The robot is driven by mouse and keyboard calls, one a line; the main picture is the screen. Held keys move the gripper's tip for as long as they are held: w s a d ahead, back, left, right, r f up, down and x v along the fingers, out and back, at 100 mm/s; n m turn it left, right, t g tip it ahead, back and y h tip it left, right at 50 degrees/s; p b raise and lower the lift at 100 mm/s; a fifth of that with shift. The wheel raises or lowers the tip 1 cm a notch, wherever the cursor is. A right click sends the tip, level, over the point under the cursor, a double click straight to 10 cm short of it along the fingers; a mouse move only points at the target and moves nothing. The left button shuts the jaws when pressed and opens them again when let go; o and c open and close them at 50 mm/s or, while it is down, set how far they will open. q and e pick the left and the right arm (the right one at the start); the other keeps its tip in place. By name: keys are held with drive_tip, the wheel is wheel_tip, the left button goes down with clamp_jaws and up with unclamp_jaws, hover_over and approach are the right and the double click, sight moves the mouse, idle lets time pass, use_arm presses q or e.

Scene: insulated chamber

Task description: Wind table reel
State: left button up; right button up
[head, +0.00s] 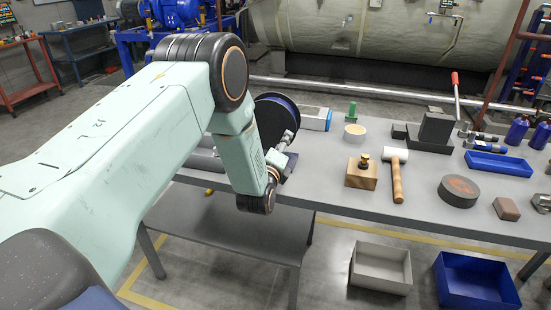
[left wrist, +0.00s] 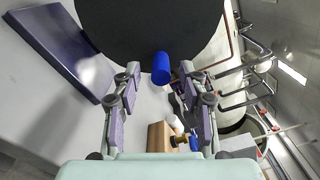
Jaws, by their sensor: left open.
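The table reel (head: 272,112) stands on the left part of the grey bench, with a dark round flange and a blue edge. My left arm partly hides it. In the left wrist view its black flange (left wrist: 150,25) fills the top, and a blue cylindrical crank handle (left wrist: 161,68) sticks out from it. My left gripper (head: 284,143) is at the near side of the reel. In the left wrist view the open left gripper (left wrist: 160,82) has its fingers on either side of the handle, with gaps; depth is hard to judge. My right gripper is not in view.
A wooden block with a brass knob (head: 361,174), a mallet (head: 396,175), a cream bowl (head: 355,132) and a dark round disc (head: 458,191) lie right of the reel. A blue tray (head: 499,163) is further right. Grey (head: 381,283) and blue (head: 478,297) bins stand on the floor.

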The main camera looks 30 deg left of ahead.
use_arm(q)
drive_tip(key=v, duration=0.9)
drive_tip(key=shift+s, duration=0.3)
drive_tip(key=s+d+f+n+g+h+b, duration=0.15)
drive_tip(key=s+f+n+g, duration=0.25)
drive_tip(key=s+f+n, duration=0.4)
drive_tip(key=s+d+f+n+g+h, duration=0.25)
drive_tip(key=s+f+n+g, duration=0.2)
drive_tip(key=f+n, duration=0.35)
drive_tip(key=s+d+f+n+g+b, duration=0.1)
drive_tip(key=s+f+g+b, duration=0.1)
drive_tip(key=s, duration=0.7)
drive_tip(key=s+d+f+n+g+b, duration=0.2)
drive_tip(key=s+f+g, duration=0.2)
drive_tip(key=s+f, duration=0.3)
drive_tip(key=s+d+f+n+g+b, duration=0.2)
drive_tip(key=s+f+g, duration=0.1)
drive_tip(key=s, duration=0.7)
drive_tip(key=shift+s+f, duration=0.35)
drive_tip(key=shift+f, duration=0.3)
